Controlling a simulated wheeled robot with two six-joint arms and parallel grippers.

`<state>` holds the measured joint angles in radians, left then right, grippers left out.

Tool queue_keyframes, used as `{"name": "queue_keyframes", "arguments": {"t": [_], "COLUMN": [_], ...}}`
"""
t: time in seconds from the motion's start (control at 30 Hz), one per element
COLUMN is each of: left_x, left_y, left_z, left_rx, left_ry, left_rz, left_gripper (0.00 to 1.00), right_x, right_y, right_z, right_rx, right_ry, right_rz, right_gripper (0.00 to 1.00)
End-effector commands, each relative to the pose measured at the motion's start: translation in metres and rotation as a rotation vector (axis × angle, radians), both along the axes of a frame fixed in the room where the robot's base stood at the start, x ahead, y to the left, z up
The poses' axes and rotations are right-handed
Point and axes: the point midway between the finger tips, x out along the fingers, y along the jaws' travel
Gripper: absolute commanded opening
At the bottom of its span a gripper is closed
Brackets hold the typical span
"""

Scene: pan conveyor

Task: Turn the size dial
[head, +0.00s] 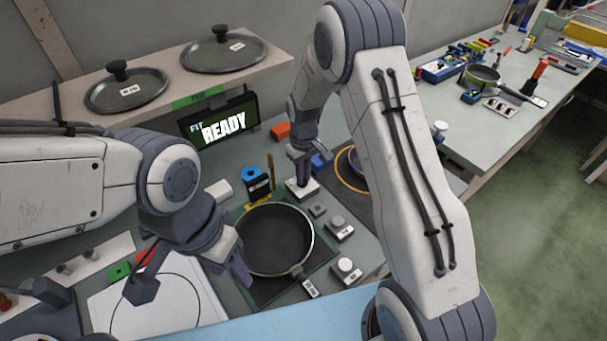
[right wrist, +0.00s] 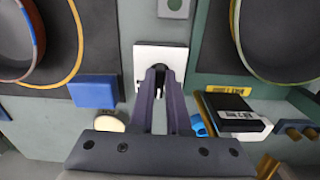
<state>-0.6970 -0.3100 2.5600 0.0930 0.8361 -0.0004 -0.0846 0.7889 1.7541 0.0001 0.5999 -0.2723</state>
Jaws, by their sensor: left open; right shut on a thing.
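A white square plate with a small dark knob (right wrist: 160,78), which I take for the size dial, lies on the bench; no label on it is readable. My right gripper (head: 302,178) points down at this white plate (head: 303,189), behind the pan. In the right wrist view my right gripper (right wrist: 160,82) is shut on the knob, its fingers hiding most of it. My left gripper (head: 192,282) is open and empty at the left of the pan, above a white panel. A screen (head: 222,124) reads "READY".
A dark pan (head: 275,239) sits on a dark square pad, handle toward the front right. Two knobbed boxes (head: 341,228) (head: 346,270) stand right of it. A blue block (right wrist: 95,91) and a black-and-white box (right wrist: 237,112) flank my right gripper. Two lids (head: 126,88) (head: 223,49) lie on the shelf.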

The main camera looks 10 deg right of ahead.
Motion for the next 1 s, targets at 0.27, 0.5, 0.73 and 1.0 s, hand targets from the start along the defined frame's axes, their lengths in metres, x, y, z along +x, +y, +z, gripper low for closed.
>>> {"name": "queue_keyframes", "arguments": {"t": [0.27,0.5,0.73,1.0], "left_x": [0.0000,0.0000,0.0000,0.0000], "left_y": [0.0000,0.0000,0.0000,0.0000], "left_z": [0.0004,0.0004,0.0004,-0.0001], "left_rx": [0.000,0.000,0.000,0.000], "left_ry": [0.000,0.000,0.000,0.000], "left_rz": [0.000,0.000,0.000,0.000], "left_gripper": [0.50,0.50,0.50,0.50], "right_x": [0.0018,0.0020,0.0017,0.0010], "right_y": [-0.0003,-0.0003,-0.0002,-0.0002], "right_z": [0.0014,0.0015,0.0011,0.0020], "right_rx": [0.000,0.000,0.000,0.000], "right_ry": [-0.005,-0.006,-0.005,-0.003], "right_rz": [0.033,0.033,0.032,0.032], "right_gripper": [0.00,0.00,0.45,0.45]}}
